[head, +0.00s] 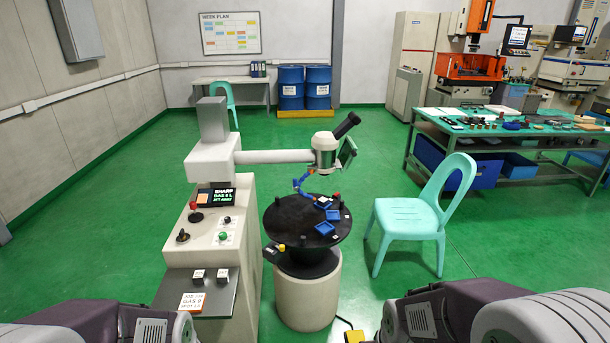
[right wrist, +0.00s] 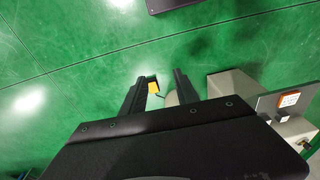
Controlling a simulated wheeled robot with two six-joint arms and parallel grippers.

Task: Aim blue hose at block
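The blue hose (head: 300,184) is a short, jointed, bent piece in the head view. It hangs under the microscope-like head (head: 325,150) at the back left of a round black table (head: 285,222). My right gripper (right wrist: 158,80) is open and empty above the green floor in the right wrist view. My left gripper is out of view.
A mint chair (head: 410,215) stands to the right. A yellow pedal (head: 354,336) is on the floor.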

